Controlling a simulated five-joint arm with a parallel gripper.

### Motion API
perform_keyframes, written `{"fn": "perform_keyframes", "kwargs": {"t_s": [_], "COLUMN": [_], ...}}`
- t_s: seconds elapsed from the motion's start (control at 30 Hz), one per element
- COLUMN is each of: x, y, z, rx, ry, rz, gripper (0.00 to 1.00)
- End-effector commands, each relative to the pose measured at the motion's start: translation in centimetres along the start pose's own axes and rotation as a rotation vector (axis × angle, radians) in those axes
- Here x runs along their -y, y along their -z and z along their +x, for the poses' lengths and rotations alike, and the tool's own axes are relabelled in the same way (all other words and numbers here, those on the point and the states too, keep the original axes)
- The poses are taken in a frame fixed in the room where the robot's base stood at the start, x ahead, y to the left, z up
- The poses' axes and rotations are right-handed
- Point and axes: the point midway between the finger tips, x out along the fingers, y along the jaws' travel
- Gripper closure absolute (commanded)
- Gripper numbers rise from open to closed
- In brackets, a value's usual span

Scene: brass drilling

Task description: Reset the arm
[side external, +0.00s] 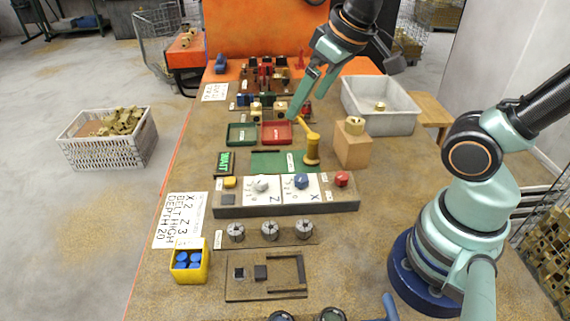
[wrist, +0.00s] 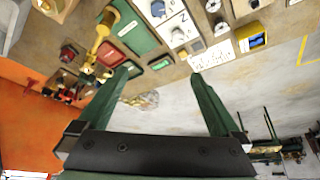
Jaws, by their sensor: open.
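My gripper (side external: 302,98) is open and empty in the side external view. It hangs in the air, fingers pointing down, over the area of the red tray (side external: 272,140) and the yellow lever-like piece (side external: 311,147). In the wrist view its two green fingers (wrist: 160,75) are spread wide with nothing between them. The green tray (side external: 240,141) stands left of the red one. A brass part (side external: 355,125) sits on a wooden block (side external: 352,151) to the right of my gripper.
A grey bin (side external: 392,125) holds a brass part. The control panel (side external: 225,211) with knobs crosses the bench. Collets (side external: 269,229), a yellow box (side external: 188,274) of blue pieces and a dark fixture (side external: 265,289) stand nearer. A white crate (side external: 88,150) is on the floor at left.

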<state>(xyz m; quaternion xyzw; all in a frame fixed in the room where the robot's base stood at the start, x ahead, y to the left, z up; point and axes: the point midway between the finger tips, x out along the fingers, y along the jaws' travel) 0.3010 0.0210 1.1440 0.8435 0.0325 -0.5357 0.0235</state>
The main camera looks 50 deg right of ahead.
Motion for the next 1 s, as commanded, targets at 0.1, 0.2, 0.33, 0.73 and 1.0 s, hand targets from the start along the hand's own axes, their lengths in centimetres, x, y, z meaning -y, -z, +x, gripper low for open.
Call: {"fn": "perform_keyframes", "kwargs": {"t_s": [0.1,0.2,0.33,0.73,1.0], "x": [-1.4,-1.9,-2.0,-2.0,-2.0], "y": [-1.2,-1.7,-1.8,-1.8,-1.8], "z": [-0.4,-0.5,-0.5,-0.5,-0.5], "rx": [-0.039,-0.051,-0.053,-0.052,-0.052], "ry": [-0.023,-0.031,-0.033,-0.032,-0.032], "rz": [0.053,0.072,0.077,0.074,0.074], "gripper": [0.0,0.0,0.0,0.0,0.0]}}
